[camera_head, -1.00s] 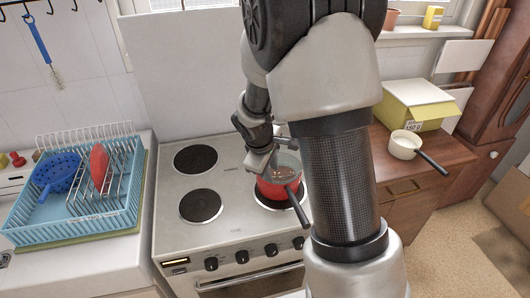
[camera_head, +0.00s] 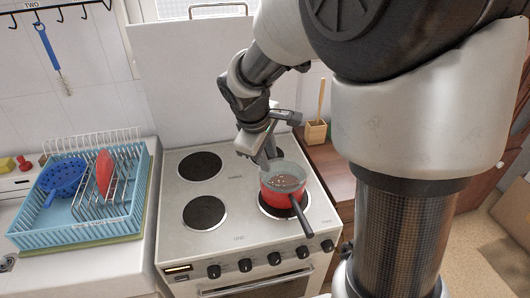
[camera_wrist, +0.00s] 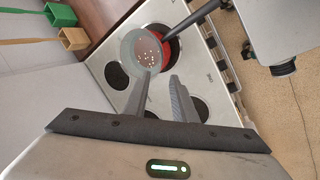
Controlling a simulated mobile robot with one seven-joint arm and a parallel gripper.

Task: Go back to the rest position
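My gripper (camera_head: 267,158) points down at the back-left edge of a red pot (camera_head: 285,197) on the stove's front-right burner. In the wrist view my gripper (camera_wrist: 162,76) has its two fingers apart, with nothing seen between them. A grey, see-through-looking round piece (camera_head: 288,170) with pale specks sits at the top of the pot; it also shows in the wrist view (camera_wrist: 145,48), beside the red pot (camera_wrist: 170,47). The left fingertip overlaps its edge in that view; I cannot tell whether they touch. The pot's dark handle (camera_head: 300,217) points to the front.
The stove (camera_head: 235,225) has free burners on its left. A blue dish rack (camera_head: 80,230) with a red item and a blue colander stands left of it. A wooden utensil holder (camera_head: 316,132) stands on the counter behind right. My arm hides much of the right side.

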